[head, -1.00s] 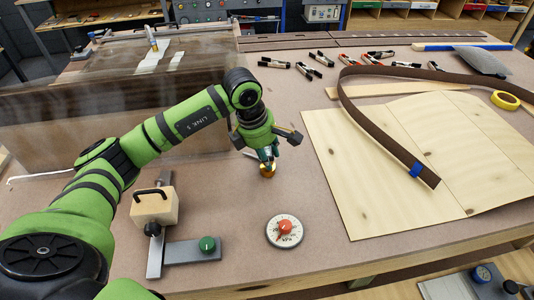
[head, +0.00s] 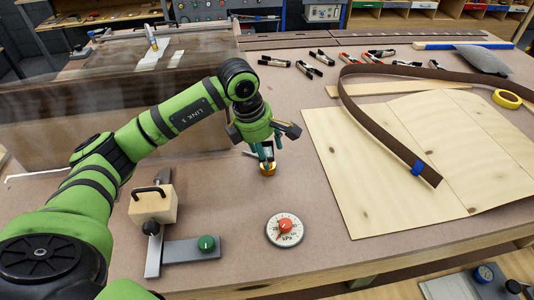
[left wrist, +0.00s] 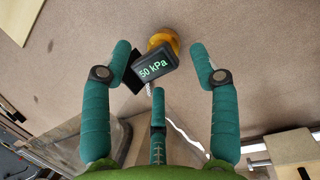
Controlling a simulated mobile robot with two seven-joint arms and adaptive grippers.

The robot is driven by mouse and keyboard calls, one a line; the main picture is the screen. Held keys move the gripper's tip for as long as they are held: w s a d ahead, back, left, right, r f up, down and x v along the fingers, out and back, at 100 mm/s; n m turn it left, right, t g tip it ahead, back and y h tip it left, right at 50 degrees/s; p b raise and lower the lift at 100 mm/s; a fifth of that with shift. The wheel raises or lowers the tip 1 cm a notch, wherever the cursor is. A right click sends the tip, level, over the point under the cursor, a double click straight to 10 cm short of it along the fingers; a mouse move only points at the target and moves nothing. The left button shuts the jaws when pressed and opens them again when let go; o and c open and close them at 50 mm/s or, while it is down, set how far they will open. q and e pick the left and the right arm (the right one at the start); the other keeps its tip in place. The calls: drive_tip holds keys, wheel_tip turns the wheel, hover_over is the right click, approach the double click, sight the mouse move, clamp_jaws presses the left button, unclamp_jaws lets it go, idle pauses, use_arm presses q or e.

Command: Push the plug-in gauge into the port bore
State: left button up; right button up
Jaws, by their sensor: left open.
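A small black gauge with a lit display reading "50 kPa" (left wrist: 153,69) shows in the left wrist view, between the fingers of my left gripper (left wrist: 160,62). Right beside it, partly covered by it, is a round yellow-gold fitting (left wrist: 163,40). I cannot tell how deep the gauge sits in it, and no bore shows. In the head view the fitting (head: 268,170) stands on the table below my left gripper (head: 266,158), whose fingers hide most of the gauge. The left gripper is open around the gauge. My right gripper is not in view.
A round kPa dial (head: 285,230) lies nearer the front edge. A wooden block with a black handle (head: 153,205) and a grey bar with a green knob (head: 193,250) stand at left. Veneer sheets (head: 420,160) and a brown strip (head: 385,130) lie at right, with clamps behind.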

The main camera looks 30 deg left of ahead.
use_arm(q)
drive_tip(key=v, duration=1)
